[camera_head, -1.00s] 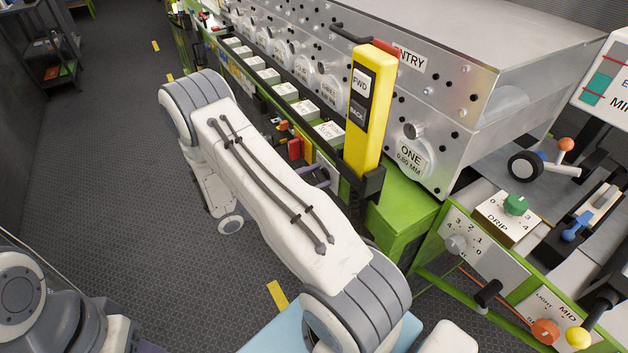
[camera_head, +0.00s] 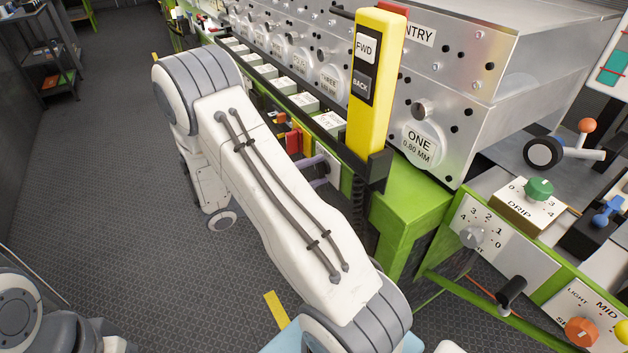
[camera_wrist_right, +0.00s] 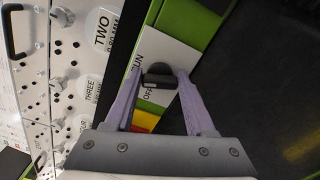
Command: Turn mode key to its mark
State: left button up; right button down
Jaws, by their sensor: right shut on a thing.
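The mode key (camera_wrist_right: 158,74) is a dark knob on a white plate (camera_wrist_right: 184,57) in the right wrist view. Letters ending in "UN" show to its upper left and "OFF" shows below it; other marks are hidden. My right gripper (camera_wrist_right: 160,82) has its two purple fingers shut on the key from both sides. In the head view this gripper (camera_head: 318,170) is small and partly behind my arm, beside the green frame, and the key cannot be made out. My left gripper is out of view; only part of my left arm shows at lower left.
A yellow FWD/BACK pendant (camera_head: 376,85) stands in a black holder just right of my right gripper. A red and yellow part (camera_head: 297,140) sits close to its left. The metal roller stands (camera_head: 440,125) rise behind. Grey floor (camera_head: 110,170) is open at left.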

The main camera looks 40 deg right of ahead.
jog(key=shift+f+m+b, duration=0.2)
jog(key=shift+m+b, duration=1.75)
jog(key=shift+m, duration=0.15)
jog(key=shift+c, duration=1.2)
grip_release()
jog(key=shift+a, duration=0.1)
jog(key=v, duration=1)
jog(key=shift+a, duration=0.2)
